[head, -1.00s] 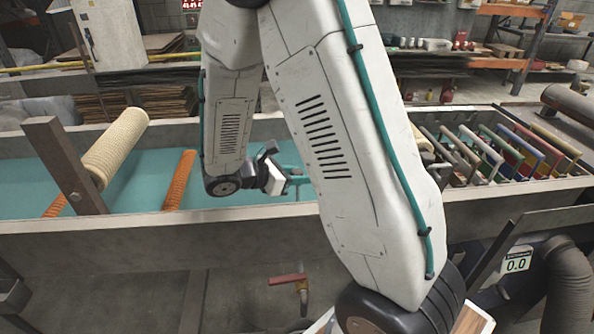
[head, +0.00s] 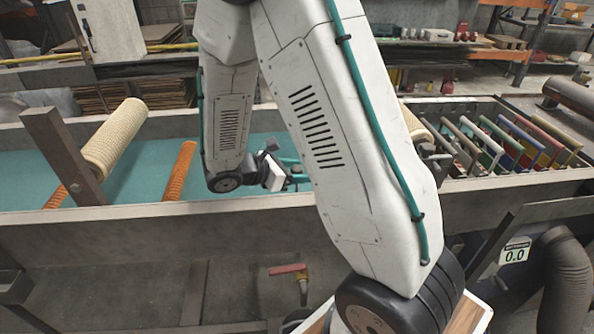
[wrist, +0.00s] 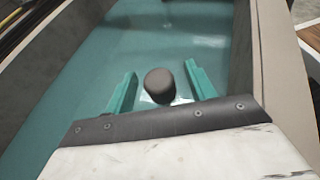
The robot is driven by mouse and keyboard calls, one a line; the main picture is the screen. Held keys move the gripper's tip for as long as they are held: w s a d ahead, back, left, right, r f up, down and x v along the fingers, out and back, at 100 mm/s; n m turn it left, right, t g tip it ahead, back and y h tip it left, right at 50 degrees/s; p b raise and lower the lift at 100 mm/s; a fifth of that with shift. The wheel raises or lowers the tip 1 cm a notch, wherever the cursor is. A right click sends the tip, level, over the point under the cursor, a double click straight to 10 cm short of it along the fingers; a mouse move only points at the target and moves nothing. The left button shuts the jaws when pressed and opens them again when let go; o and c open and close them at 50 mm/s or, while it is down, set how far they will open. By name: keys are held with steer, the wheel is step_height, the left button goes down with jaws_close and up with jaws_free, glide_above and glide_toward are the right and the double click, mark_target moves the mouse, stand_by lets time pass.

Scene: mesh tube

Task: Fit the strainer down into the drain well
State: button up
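My gripper (head: 292,172) hangs over the teal-floored trough (head: 140,185) in the head view, partly hidden by my own arm. In the wrist view its two teal fingers (wrist: 160,82) are spread apart. A dark grey, round-topped thing (wrist: 160,84) shows between them, with a visible gap on each side. I cannot tell whether it is part of the strainer or of the drain. A pale, shiny patch lies around its lower edge. Neither the strainer nor the drain well can be made out for certain; my arm hides the middle of the trough.
A cream roller (head: 115,135) and an orange cylinder (head: 180,172) cross the trough at left. A rack of coloured panels (head: 520,140) fills the right end. The trough's front wall (head: 150,215) runs across. A red-handled valve (head: 287,269) is below it.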

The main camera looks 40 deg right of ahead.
steer(key=v, duration=0.7)
steer(key=shift+a, duration=0.35)
steer(key=s+a+r+m+t+y, duration=0.2)
steer(key=s+r+m+y, duration=0.4)
steer(key=s, duration=0.4)
steer(key=s+a+r+m+t+y, duration=0.1)
steer(key=s+a+r+m+y, duration=0.4)
steer(key=s+r+m+y, duration=0.2)
steer(key=shift+s+a+r+m+t, duration=0.25)
steer(key=shift+s+r+m+t, duration=0.15)
steer(key=shift+s+r+m, duration=1.25)
steer(key=shift+s+f, duration=0.2)
steer(key=shift+f, duration=0.1)
